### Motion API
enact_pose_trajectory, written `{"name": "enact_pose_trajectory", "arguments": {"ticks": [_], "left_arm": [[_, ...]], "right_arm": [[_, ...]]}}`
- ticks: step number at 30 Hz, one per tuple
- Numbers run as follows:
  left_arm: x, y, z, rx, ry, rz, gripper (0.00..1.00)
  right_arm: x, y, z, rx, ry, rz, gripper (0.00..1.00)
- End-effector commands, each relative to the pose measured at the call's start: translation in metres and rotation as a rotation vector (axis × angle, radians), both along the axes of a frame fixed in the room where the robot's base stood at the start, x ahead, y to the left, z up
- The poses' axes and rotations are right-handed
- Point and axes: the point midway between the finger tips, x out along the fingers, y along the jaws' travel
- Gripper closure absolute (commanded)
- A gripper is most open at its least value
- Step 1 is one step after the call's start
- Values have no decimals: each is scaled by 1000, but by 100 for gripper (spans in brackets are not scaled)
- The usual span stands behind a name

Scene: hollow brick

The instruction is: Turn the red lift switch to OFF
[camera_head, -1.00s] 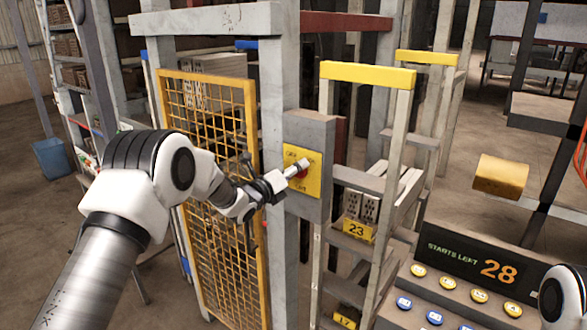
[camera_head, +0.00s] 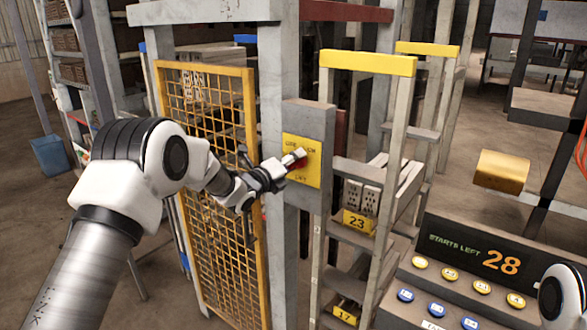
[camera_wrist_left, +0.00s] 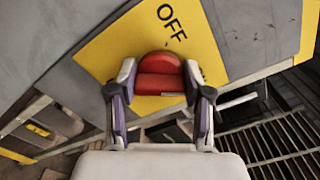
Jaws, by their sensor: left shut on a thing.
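The red lift switch (camera_wrist_left: 160,75) is a red knob on a yellow plate (camera_wrist_left: 110,45) with the word OFF beside it in the left wrist view. In the head view the yellow plate (camera_head: 302,172) is on a grey box on a post, and the red switch (camera_head: 299,164) is partly hidden behind my fingers. My left gripper (camera_wrist_left: 160,98) is shut on the red switch, one finger on each side of it. It also shows in the head view (camera_head: 292,160). My right gripper is not in view; only a white part of my right arm shows at the right edge.
A yellow mesh gate (camera_head: 212,150) stands left of the post. A grey rack with a yellow top bar (camera_head: 368,63) and bricks stands right of it. A button panel reading STARTS LEFT 28 (camera_head: 475,255) is at lower right. A blue bin (camera_head: 50,156) stands far left.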

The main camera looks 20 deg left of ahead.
Motion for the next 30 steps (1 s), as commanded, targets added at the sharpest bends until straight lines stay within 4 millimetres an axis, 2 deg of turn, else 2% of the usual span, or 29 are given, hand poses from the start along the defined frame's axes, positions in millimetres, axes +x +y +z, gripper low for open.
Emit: {"name": "enact_pose_trajectory", "arguments": {"ticks": [1,3,12,21,30], "left_arm": [[0,1,-6,-32,11,1,85],[0,1,-7,-89,31,2,85],[0,1,-6,-354,128,1,85],[0,1,-6,-622,226,2,85],[0,1,-7,-889,325,3,85]], "right_arm": [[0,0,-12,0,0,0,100],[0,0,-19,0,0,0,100],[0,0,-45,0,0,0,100],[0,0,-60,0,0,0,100],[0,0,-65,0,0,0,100]]}}
